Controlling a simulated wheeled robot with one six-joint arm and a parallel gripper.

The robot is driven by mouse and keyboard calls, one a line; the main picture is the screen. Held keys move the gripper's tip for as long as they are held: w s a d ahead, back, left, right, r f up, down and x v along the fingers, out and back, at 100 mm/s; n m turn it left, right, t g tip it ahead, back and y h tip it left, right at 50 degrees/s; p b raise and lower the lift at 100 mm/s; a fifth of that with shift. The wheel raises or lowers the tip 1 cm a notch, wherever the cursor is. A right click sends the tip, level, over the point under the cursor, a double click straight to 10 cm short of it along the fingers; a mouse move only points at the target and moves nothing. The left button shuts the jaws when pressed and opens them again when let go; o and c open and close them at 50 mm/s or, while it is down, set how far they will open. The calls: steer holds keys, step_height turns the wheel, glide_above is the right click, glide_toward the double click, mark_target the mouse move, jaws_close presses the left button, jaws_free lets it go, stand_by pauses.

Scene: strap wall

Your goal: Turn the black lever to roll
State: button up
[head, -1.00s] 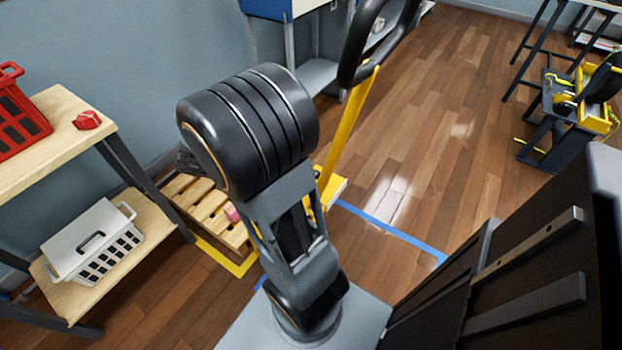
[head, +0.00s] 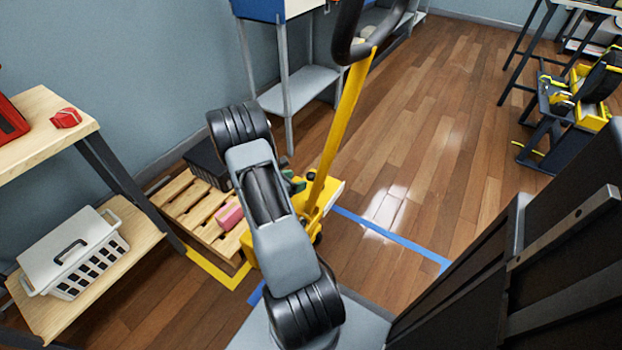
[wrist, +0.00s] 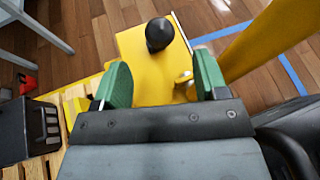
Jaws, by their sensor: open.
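A yellow pallet jack stands upright with a yellow pole (head: 345,125) and a black loop handle (head: 345,48). In the wrist view, a black rounded knob (wrist: 160,34) stands above the jack's yellow body (wrist: 138,52); it looks like the black lever's end, and its shaft is not clear. My gripper (wrist: 158,85) has two green-padded fingers, wide apart with nothing between them. The knob is beyond the fingertips, roughly centred between them and apart from both. In the head view, my arm mostly hides the gripper; only a bit of green shows beside the pole.
A wooden pallet (head: 185,205) holds a pink block (head: 229,213) and a black crate (head: 205,160). A wooden shelf with a white basket (head: 72,252) stands at left. The jack's pole (wrist: 245,40) rises close to the right finger. Open floor lies to the right.

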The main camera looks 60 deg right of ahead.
mark_target(307, 177)
steer(key=b+x, duration=0.2)
steer(key=x, duration=0.6)
steer(key=shift+c, duration=0.4)
